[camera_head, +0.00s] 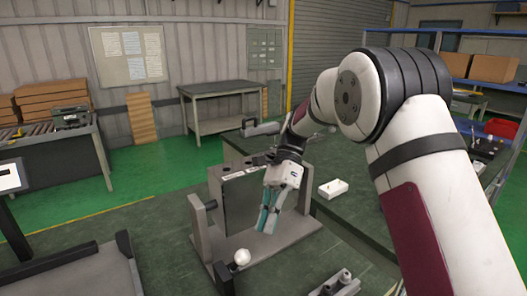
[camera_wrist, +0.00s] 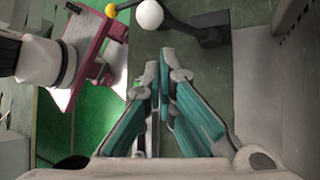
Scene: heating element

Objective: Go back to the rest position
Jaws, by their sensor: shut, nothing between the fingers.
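My gripper (camera_head: 266,222) hangs pointing down in front of a grey fixture with an upright dark panel (camera_head: 240,205) in the head view. Its teal-lined fingers are shut with nothing between them; the wrist view shows the fingertips (camera_wrist: 165,62) together. A white ball knob (camera_head: 242,256) on a dark lever sits just below and left of the fingertips. The same knob (camera_wrist: 150,14) shows beyond the fingertips in the wrist view, apart from them. My arm reaches in from the right.
The fixture's grey base plate (camera_head: 285,238) lies on a dark green table. A metal part (camera_head: 343,282) is at the front edge. A grey workbench (camera_head: 220,95) stands behind, with green floor before it.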

